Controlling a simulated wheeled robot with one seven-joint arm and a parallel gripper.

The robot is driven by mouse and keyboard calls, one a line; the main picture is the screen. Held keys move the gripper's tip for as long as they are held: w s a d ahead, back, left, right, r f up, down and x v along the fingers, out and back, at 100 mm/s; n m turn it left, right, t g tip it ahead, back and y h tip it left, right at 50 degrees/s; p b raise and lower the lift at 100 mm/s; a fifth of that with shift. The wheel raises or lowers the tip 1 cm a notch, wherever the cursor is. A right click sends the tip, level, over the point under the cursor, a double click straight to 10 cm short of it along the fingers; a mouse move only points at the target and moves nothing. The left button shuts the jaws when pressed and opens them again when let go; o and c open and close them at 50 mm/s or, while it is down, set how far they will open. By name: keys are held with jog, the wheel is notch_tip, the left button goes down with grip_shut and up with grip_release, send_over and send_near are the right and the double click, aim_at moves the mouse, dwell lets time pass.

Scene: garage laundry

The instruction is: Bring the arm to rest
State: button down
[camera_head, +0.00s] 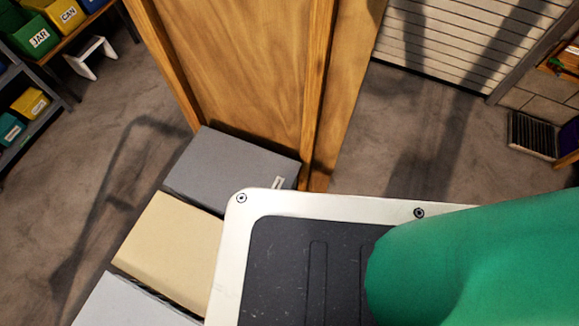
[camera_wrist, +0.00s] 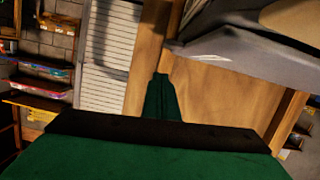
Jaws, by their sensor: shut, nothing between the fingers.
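My gripper (camera_wrist: 162,92) shows at the lower middle of the wrist view as a narrow dark green shape above a black band. Its fingers are together and nothing shows between them. It points toward a wooden panel (camera_wrist: 206,92), with some distance between that I cannot tell. In the head view, my green arm fills the lower right, above my grey-and-white base. My gripper is out of the head view.
A tall wooden panel (camera_head: 235,60) stands ahead. A grey box (camera_head: 228,163), a tan box (camera_head: 170,250) and a pale box (camera_head: 125,305) line my left side. Shelves with coloured bins (camera_head: 37,37) stand far left. Bare floor (camera_head: 95,155) lies left; a slatted shutter (camera_head: 450,45) is behind.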

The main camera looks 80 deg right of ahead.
jog(key=v, duration=0.7)
jog(key=shift+a+r, duration=0.2)
jog(key=shift+a, duration=0.1)
